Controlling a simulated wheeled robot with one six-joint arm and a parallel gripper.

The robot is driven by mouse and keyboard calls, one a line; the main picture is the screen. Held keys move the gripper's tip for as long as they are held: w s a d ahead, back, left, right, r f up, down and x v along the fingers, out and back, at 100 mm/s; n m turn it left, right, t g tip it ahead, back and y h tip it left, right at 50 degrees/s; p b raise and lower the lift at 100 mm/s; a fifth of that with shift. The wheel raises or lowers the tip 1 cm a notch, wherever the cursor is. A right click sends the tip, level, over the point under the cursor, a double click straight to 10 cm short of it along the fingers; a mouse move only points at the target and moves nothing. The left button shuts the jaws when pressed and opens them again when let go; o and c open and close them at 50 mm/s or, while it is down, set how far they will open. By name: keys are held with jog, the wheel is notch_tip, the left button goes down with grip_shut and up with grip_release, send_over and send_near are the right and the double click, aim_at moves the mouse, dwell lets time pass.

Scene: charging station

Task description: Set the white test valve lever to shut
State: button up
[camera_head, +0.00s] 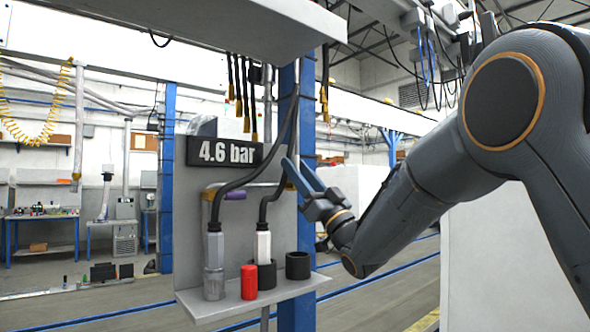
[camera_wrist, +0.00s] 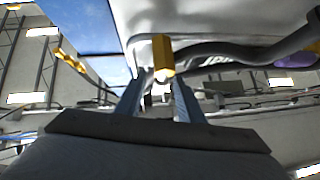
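My gripper (camera_head: 298,172) reaches in from the right to the grey station panel (camera_head: 282,230), beside the dark hose right of the display. In the wrist view, my gripper's two fingers (camera_wrist: 161,84) are apart, with a gap between them. A yellow block (camera_wrist: 163,55) stands just beyond the fingertips. A small white piece, possibly the white test valve lever (camera_wrist: 161,76), shows below it between the tips. I cannot tell whether the fingers touch it or how the lever is turned. In the head view my gripper hides this spot. The display (camera_head: 226,152) reads 4.6 bar.
A purple piece (camera_head: 237,195) and an orange-yellow piece (camera_head: 208,193) sit further left on the panel. Hoses hang close to my gripper. The shelf below holds a red cylinder (camera_head: 249,282) and black cups (camera_head: 298,265). A blue post (camera_head: 297,285) stands behind.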

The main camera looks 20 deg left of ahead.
jog(key=b+v, duration=0.1)
jog(key=v, duration=0.5)
jog(key=shift+d+f+b, duration=0.2)
jog(key=shift+f+b, duration=0.1)
